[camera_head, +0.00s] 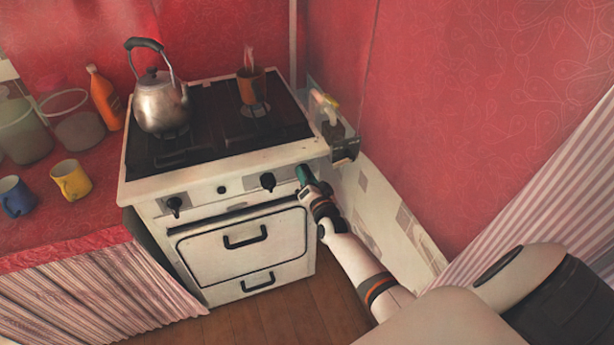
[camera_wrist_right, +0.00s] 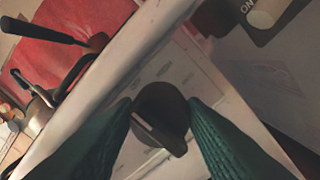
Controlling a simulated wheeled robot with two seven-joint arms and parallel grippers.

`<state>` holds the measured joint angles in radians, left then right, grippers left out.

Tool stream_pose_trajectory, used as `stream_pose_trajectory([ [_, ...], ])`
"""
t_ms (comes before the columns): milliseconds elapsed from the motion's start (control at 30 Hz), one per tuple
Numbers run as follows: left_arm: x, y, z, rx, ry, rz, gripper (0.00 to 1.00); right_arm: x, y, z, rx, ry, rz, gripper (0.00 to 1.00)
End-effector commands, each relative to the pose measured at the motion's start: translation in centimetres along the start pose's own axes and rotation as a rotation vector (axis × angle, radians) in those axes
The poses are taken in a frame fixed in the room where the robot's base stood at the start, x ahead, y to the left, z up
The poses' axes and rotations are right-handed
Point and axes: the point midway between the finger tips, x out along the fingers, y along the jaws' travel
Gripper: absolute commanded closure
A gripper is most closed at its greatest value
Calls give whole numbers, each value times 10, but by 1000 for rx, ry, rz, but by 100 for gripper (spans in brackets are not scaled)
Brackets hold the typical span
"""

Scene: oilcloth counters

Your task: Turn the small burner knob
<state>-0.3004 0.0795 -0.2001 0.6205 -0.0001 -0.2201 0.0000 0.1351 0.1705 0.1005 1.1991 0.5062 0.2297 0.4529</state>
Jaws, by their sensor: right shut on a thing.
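A white stove (camera_head: 232,156) stands in the middle of the head view, with black knobs on its front panel. One knob (camera_head: 175,206) is at the left and another (camera_head: 267,181) is right of the middle. My right gripper (camera_head: 303,174) is at the right end of the panel and hides the knob there. In the right wrist view its two green fingers are shut on that round black burner knob (camera_wrist_right: 160,117), one on each side. The knob's raised grip bar, with a pale line, lies slanted. My left gripper is not in view.
A metal kettle (camera_head: 161,103) and a brown pot (camera_head: 251,87) stand on the cooktop. A switch box (camera_head: 343,148) sits close to the right of the stove. A yellow mug (camera_head: 71,180) and a blue mug (camera_head: 15,197) stand on the left counter. The floor before the stove is clear.

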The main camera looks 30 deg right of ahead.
Motion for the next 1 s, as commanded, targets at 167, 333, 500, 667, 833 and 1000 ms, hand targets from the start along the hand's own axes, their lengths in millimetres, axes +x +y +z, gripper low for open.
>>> stream_pose_trajectory([
  [167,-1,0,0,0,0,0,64,-1,-1,-2,-21,4,-3,85],
  [333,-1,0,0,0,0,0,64,-1,-1,-2,-25,4,-3,85],
  [500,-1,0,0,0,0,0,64,-1,-1,-2,-25,4,-3,85],
  [667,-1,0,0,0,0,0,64,-1,-1,-2,-24,3,-2,41],
  [833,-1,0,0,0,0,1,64,0,-1,-1,-23,2,-1,40],
  [1000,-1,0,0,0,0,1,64,-3,0,-1,-22,2,-1,40],
])
